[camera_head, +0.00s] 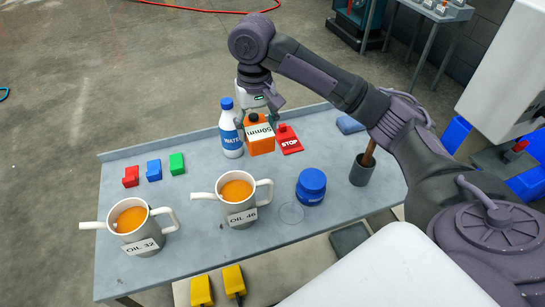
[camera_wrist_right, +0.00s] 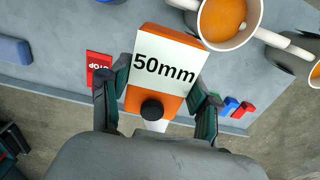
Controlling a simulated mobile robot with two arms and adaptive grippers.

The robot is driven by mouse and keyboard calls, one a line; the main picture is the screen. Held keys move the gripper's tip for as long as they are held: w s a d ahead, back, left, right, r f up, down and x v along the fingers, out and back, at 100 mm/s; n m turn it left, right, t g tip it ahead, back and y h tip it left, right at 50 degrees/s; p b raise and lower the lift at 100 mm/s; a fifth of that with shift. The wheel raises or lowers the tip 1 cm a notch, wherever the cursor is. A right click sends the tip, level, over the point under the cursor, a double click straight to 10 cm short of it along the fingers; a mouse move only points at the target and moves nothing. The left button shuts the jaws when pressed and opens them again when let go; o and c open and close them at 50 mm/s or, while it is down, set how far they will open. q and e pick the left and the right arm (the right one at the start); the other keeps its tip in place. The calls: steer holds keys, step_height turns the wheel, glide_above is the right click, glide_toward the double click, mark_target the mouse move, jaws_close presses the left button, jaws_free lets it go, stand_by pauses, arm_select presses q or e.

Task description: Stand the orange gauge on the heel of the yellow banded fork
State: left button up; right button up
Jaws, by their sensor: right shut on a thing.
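The orange gauge (camera_head: 261,146) is a block with a white "50mm" face and a black knob. My right gripper (camera_head: 259,118) is shut on it, at the far side of the table between the white bottle and the red STOP block. In the right wrist view the gauge (camera_wrist_right: 168,70) sits between the two fingers (camera_wrist_right: 162,88), its label facing the camera. I cannot tell whether its underside touches the table. Two yellow pieces (camera_head: 201,291) (camera_head: 234,280) show below the table's near edge; I cannot tell whether either belongs to the banded fork. My left gripper is out of view.
The grey table (camera_head: 180,210) holds a water bottle (camera_head: 231,135), a STOP block (camera_head: 288,140), two oil mugs (camera_head: 133,220) (camera_head: 238,198), a blue jar (camera_head: 311,187), a grey cup (camera_head: 361,170) and small coloured blocks (camera_head: 154,170). Bare tabletop lies left of centre.

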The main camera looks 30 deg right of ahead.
steer(key=shift+w+f, duration=0.25)
steer(key=shift+w, duration=0.05)
steer(key=shift+s+f, duration=0.2)
steer(key=shift+f, duration=0.4)
steer(key=f, duration=0.2)
steer(key=s+f+p, duration=0.1)
steer(key=shift+s+f, duration=0.15)
steer(key=shift+f, duration=0.25)
steer(key=f, duration=0.5)
steer(key=f+p, duration=0.1)
steer(key=f, duration=0.1)
steer(key=shift+w+f, duration=0.2)
steer(key=shift+w, duration=0.1)
steer(key=shift+f, duration=0.65)
step_height(320, 180, down, 2)
steer(key=shift+s+f, duration=0.1)
steer(key=shift+f, duration=0.45)
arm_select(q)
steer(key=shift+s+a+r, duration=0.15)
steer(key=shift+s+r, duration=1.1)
arm_select(e)
steer(key=shift+f, duration=0.15)
